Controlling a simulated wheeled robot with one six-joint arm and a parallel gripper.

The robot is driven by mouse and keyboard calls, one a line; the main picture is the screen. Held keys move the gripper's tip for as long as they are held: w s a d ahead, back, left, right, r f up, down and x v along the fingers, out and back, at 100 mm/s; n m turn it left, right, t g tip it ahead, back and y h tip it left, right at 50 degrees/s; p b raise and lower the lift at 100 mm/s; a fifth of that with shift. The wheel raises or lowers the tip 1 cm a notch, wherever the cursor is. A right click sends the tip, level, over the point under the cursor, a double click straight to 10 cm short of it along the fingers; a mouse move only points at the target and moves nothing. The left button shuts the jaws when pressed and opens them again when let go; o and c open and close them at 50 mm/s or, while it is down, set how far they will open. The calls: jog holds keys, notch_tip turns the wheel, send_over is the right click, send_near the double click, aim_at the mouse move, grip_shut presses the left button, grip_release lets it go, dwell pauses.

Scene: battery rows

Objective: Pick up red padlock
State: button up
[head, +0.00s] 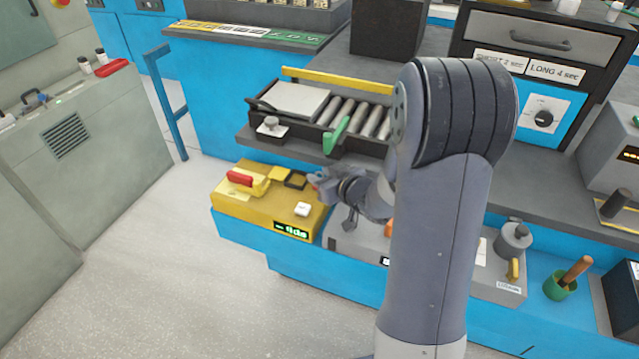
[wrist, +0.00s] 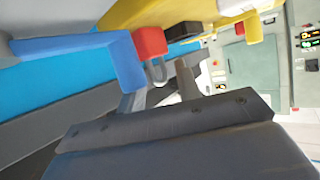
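The red padlock (wrist: 150,41) shows in the wrist view as a red block with a grey shackle (wrist: 157,72). It is close to a blue block-like part (wrist: 122,60), and I cannot tell whether they touch. I cannot make out the padlock in the head view; my arm and gripper may hide it. My gripper (head: 322,180) is beside the right end of the yellow box (head: 262,210) in the head view. The dark bar (wrist: 170,118) low in the wrist view is part of my gripper. The fingertips are too unclear to show whether they are apart.
The yellow box carries a red handle (head: 240,178) and a white button (head: 302,209). A roller tray (head: 325,140) stands behind my gripper. A grey panel unit (head: 345,242) is in front of it. A grey cabinet (head: 85,150) is at left. Open floor lies between cabinet and bench.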

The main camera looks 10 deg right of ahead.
grip_shut()
jog(key=shift+r, duration=0.1)
dwell(0.5)
